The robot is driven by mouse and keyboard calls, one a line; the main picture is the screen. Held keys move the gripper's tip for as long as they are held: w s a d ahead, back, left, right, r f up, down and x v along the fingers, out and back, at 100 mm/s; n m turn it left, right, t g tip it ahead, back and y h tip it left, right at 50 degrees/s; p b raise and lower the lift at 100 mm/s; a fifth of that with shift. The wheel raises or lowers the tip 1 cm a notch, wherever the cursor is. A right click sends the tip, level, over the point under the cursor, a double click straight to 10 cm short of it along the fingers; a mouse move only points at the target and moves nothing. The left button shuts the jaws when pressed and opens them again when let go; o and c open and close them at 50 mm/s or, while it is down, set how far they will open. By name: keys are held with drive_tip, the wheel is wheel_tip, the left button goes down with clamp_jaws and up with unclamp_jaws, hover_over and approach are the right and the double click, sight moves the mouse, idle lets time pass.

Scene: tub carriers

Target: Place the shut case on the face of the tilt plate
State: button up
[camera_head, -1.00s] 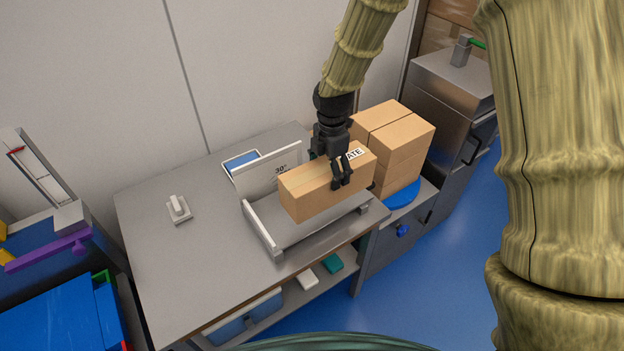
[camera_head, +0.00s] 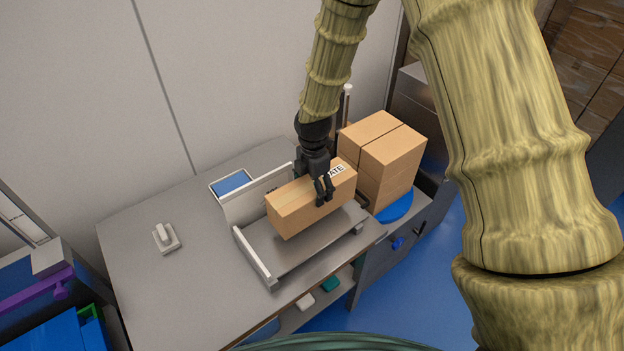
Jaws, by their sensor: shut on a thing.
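The shut case, a tan carton (camera_head: 298,211) with a white label reading "ATE" in part, is held by my gripper (camera_head: 324,197). The black fingers are shut on it near its right end. The tilt plate (camera_head: 310,246) is a grey plate with a light raised back panel and a low light rail at its left, on the grey table. The case is over the plate, close to the back panel and covering part of it. I cannot tell whether its underside touches the plate.
Stacked tan cartons (camera_head: 385,160) stand on a blue round base (camera_head: 396,208) just right of the plate. A small light switch-like block (camera_head: 165,238) sits on the table (camera_head: 140,275) at the left. A blue-faced panel (camera_head: 232,183) lies behind the plate.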

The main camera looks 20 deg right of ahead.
drive_tip(key=shift+f+p, duration=0.75)
drive_tip(key=shift+f, duration=1.55)
drive_tip(key=o, duration=2)
drive_tip(key=shift+s+f, duration=0.1)
drive_tip(key=shift+o, duration=0.2)
drive_tip(key=shift+r+b, duration=1.95)
drive_tip(key=shift+r, duration=4.1)
